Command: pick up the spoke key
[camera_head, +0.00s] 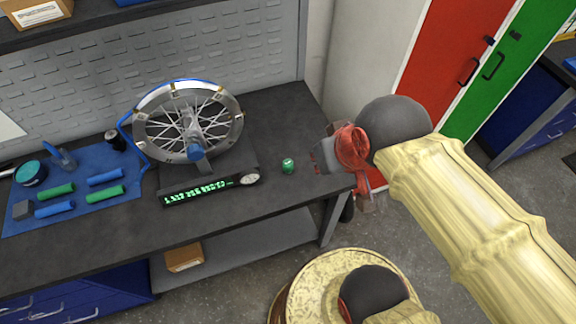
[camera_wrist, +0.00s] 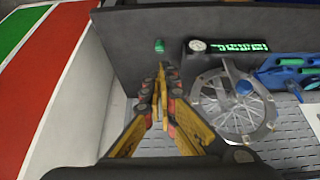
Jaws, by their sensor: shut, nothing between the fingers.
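The spoke key looks to be the small round green piece (camera_head: 288,165) on the dark workbench top, right of the wheel stand. It also shows in the wrist view (camera_wrist: 159,46), just beyond my fingertips. My gripper (camera_wrist: 161,70) is shut and empty, its yellow and black fingers close together. In the head view my gripper (camera_head: 324,156) is over the bench's right end, a short way right of the green piece and apart from it. Its exact height above the bench is hard to tell.
A spoked wheel (camera_head: 188,122) stands in a truing stand behind a lit green display (camera_head: 208,190). A blue mat (camera_head: 75,190) with green and blue grips lies at the left. Bare bench surrounds the green piece. Red and green cabinet doors (camera_head: 437,60) stand at the right.

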